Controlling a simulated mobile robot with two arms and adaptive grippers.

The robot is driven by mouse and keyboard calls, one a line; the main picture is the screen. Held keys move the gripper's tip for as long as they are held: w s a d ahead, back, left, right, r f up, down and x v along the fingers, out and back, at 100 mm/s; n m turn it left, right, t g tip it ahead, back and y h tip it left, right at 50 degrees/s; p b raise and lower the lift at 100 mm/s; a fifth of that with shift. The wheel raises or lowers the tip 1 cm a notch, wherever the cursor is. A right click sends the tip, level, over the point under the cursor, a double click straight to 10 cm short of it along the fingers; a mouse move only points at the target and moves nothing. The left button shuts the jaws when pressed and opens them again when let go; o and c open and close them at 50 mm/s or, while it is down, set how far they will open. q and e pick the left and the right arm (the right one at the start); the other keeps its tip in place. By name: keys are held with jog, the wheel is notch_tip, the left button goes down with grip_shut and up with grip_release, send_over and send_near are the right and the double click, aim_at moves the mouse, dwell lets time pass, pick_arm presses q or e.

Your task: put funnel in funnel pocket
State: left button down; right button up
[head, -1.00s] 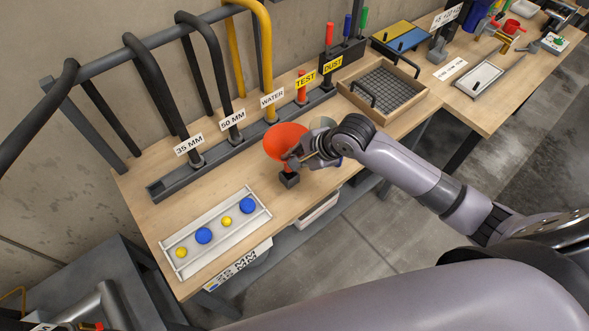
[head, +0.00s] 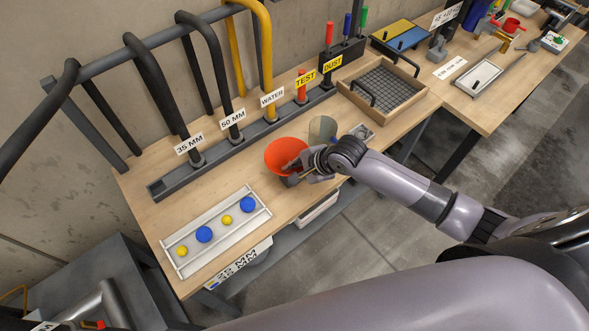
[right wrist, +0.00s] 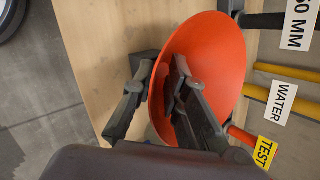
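The orange-red funnel (head: 281,152) is upright, mouth up, low over the front part of the wooden bench. It fills the middle of the right wrist view (right wrist: 215,65). My right gripper (head: 290,177) is at its near side, one finger inside the cone and one outside, closed on the wall near the rim. The funnel's spout and the pocket's opening are hidden, so I cannot tell how deep the spout sits. My left gripper is out of view.
A white rack (head: 177,262) with blue and yellow balls lies to the left. The dark hose rail (head: 215,152) runs along the back. A mesh-bottomed wooden tray (head: 414,97) stands right.

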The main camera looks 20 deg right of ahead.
jog(key=o, duration=0.3)
jog(key=shift+r, duration=0.1)
jog(key=b+v, duration=0.1)
jog(key=v, duration=1.1)
jog(key=shift+w, duration=0.1)
jog(key=shift+a, duration=0.1)
